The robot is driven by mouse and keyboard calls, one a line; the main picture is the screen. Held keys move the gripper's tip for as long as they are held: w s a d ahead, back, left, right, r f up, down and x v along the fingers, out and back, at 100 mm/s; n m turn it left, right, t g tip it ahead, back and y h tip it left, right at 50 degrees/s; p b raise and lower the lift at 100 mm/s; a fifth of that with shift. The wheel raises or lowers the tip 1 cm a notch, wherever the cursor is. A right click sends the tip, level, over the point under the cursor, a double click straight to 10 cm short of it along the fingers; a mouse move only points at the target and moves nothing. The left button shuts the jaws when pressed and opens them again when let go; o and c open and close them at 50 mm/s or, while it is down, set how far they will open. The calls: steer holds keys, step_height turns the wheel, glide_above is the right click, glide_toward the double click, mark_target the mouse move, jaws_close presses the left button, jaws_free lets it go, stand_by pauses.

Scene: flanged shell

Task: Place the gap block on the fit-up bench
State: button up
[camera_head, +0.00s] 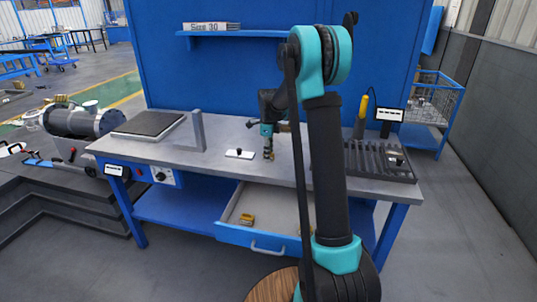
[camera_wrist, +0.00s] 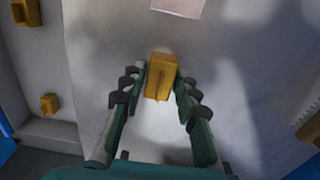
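The gap block is a small brass-yellow block (camera_wrist: 160,77) between my fingertips in the wrist view. My gripper (camera_wrist: 161,78) has a finger against each side of it and appears shut on it. In the head view my gripper (camera_head: 268,146) points down over the middle of the fit-up bench (camera_head: 222,165), with the small yellowish block (camera_head: 269,156) at its tip. The block is at or just above the grey bench top; I cannot tell whether it touches. A white plate (camera_head: 240,154) lies just left of it and shows at the top of the wrist view (camera_wrist: 178,6).
An open drawer (camera_head: 232,207) below the bench front holds a yellow block (camera_head: 247,219). A grey upright bracket (camera_head: 198,131) and dark plate (camera_head: 149,125) stand left. A slotted dark rack (camera_head: 372,160) lies right, partly behind my arm. Bench top around my gripper is mostly clear.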

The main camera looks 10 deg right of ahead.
steer(key=shift+o, duration=1.1)
steer(key=shift+r, duration=0.1)
step_height(320, 180, up, 12)
steer(key=s+d+f+n+t, duration=0.1)
steer(key=s+f+n, duration=0.4)
steer(key=s, duration=0.7)
steer(key=s+d+f+n+t, duration=0.1)
steer(key=s+f+n, duration=0.3)
steer(key=s+n, duration=0.6)
steer(key=s+d+f+n+t, duration=0.2)
steer(key=s+f+n, duration=0.3)
steer(key=s, duration=0.9)
steer(key=shift+f+n, duration=0.35)
steer(key=shift+n, duration=0.85)
